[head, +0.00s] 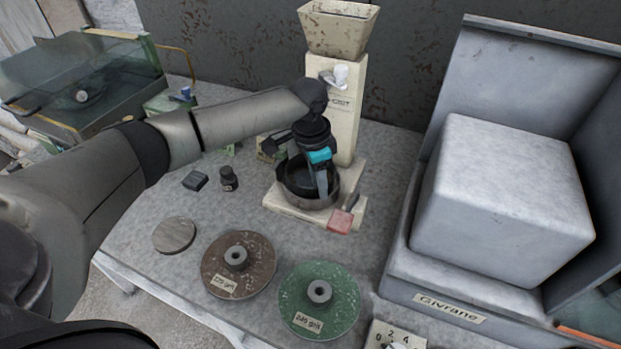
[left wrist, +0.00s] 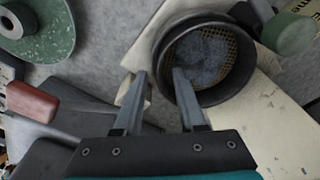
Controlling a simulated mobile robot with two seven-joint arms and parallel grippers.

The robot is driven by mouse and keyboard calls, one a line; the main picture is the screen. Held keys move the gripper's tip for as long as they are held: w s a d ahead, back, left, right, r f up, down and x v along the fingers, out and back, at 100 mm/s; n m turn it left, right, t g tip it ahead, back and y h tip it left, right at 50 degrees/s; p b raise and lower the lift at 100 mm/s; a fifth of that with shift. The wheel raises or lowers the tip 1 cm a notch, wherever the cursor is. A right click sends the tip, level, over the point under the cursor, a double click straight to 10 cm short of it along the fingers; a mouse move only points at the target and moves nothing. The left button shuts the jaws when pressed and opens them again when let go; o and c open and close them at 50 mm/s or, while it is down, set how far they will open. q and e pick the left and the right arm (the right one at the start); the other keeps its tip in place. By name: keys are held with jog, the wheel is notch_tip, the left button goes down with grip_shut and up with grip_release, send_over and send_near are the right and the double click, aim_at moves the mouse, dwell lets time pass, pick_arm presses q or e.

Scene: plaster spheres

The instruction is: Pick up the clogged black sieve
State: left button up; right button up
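The black sieve (head: 308,203) is a round, dark-walled pan on the pale base of a cream machine in the head view. In the left wrist view the sieve (left wrist: 228,92) shows a yellowish mesh covered with grey clumps. My left gripper (left wrist: 157,73) is open, its fingers apart. One finger appears over the sieve's opening and the other outside its left wall, so the near rim lies between them in the picture. Contact cannot be told. In the head view the left gripper (head: 322,188) is over the sieve and hides part of it. My right gripper is not in view.
The cream machine's column and hopper (head: 338,28) rise behind the sieve. A red-handled tool (head: 341,220) lies at the base's right front. Brown (head: 262,256) and green (head: 341,284) discs lie in front. A grey block in a housing (head: 505,200) stands right.

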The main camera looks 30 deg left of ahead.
pick_arm(q)
jog(key=shift+c, duration=0.4)
grip_shut()
jog(key=shift+r, duration=0.1)
dwell(0.8)
